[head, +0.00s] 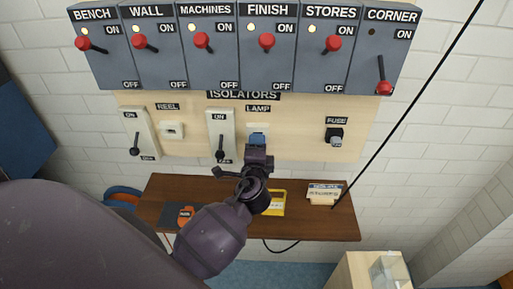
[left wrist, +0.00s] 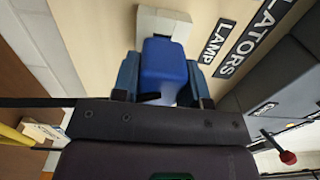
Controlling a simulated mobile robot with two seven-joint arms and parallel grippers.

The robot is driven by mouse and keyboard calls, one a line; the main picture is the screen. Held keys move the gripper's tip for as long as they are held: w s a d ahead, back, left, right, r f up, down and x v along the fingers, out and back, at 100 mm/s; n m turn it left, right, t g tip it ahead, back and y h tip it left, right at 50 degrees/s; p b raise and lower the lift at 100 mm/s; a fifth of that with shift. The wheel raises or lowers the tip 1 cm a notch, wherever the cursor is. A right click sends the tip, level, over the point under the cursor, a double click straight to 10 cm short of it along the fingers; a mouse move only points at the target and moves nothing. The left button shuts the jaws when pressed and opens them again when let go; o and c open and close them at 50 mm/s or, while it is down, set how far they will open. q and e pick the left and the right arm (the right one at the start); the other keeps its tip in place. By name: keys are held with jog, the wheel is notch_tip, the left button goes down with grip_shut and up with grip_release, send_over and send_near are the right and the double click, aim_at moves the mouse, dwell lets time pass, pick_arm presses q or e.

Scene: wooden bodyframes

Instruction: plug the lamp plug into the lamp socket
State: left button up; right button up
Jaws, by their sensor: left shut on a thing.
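The lamp socket (head: 259,127) is a pale plate on the board under the LAMP label; it also shows in the left wrist view (left wrist: 150,22). The blue lamp plug (head: 258,139) is in front of it and covers most of its face. In the left wrist view the plug (left wrist: 165,68) sits between the two blue fingers of my left gripper (left wrist: 163,82), which is shut on it. The plug lines up with the socket and appears to meet it; how deep it sits is hidden. My right gripper is not in view.
Levers beside the REEL (head: 134,136) and LAMP (head: 220,137) labels flank the REEL socket (head: 172,131). A FUSE fitting (head: 334,137) is to the right. Grey isolator boxes (head: 267,60) hang above. A brown shelf (head: 335,225) below holds cards. A black cable crosses on the right.

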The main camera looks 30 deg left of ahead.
pick_arm(q)
jog(key=shift+x, duration=0.75)
jog(key=o, duration=1.1)
jog(key=b+v, duration=0.1)
jog(key=v, duration=0.9)
jog(key=shift+s+b, duration=0.35)
jog(key=shift+b, duration=0.05)
jog(key=shift+d, duration=0.15)
